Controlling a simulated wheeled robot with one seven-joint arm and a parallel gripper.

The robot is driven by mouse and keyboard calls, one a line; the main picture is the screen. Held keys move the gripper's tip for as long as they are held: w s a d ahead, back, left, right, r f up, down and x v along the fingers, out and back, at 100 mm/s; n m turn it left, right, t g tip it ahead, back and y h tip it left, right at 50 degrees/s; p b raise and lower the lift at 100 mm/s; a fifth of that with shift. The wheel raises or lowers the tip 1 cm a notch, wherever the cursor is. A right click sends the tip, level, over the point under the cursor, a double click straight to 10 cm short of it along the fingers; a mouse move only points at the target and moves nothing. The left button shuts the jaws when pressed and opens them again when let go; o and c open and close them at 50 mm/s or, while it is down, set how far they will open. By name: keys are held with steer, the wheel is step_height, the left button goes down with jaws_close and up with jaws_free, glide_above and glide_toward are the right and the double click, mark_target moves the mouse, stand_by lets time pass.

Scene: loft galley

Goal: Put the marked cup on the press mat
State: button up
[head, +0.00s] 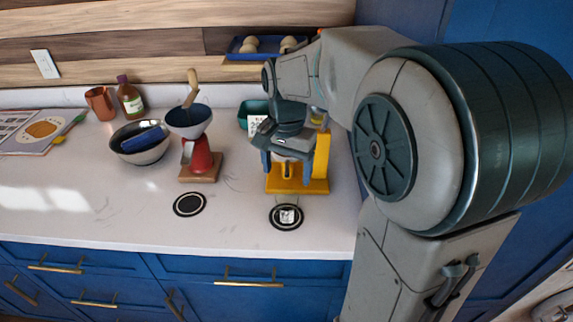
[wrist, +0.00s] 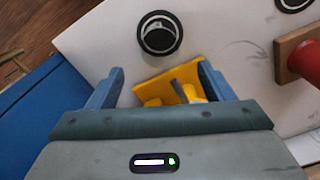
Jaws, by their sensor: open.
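My gripper (head: 286,163) is open above the yellow press stand (head: 298,187), pointing down. In the wrist view its two blue fingers (wrist: 160,78) are spread, with the yellow stand (wrist: 150,83) below and between them. A short pale, rounded part shows between the fingers; I cannot tell whether it is a cup or part of the stand. A round black mat (head: 278,224) lies in front of the stand. On it is a small pale, dark-marked item (head: 288,215), perhaps the marked cup; the wrist view shows a round dark shape with a pale ring (wrist: 159,35) there.
A second black mat (head: 190,204) lies to the left, in front of a red grinder (head: 201,158) on a wooden base. A metal bowl (head: 140,152), a bottle (head: 130,100) and a copper jug (head: 100,103) stand further left. A teal container is behind my gripper. The front-left counter is clear.

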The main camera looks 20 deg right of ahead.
steer(key=shift+r, duration=0.35)
steer(key=s+f+n+t, duration=0.2)
steer(key=s+n, duration=0.6)
steer(key=s, duration=0.6)
steer(key=shift+s+f+t, duration=0.15)
steer(key=shift+f+t, duration=0.05)
steer(key=shift+t, duration=0.3)
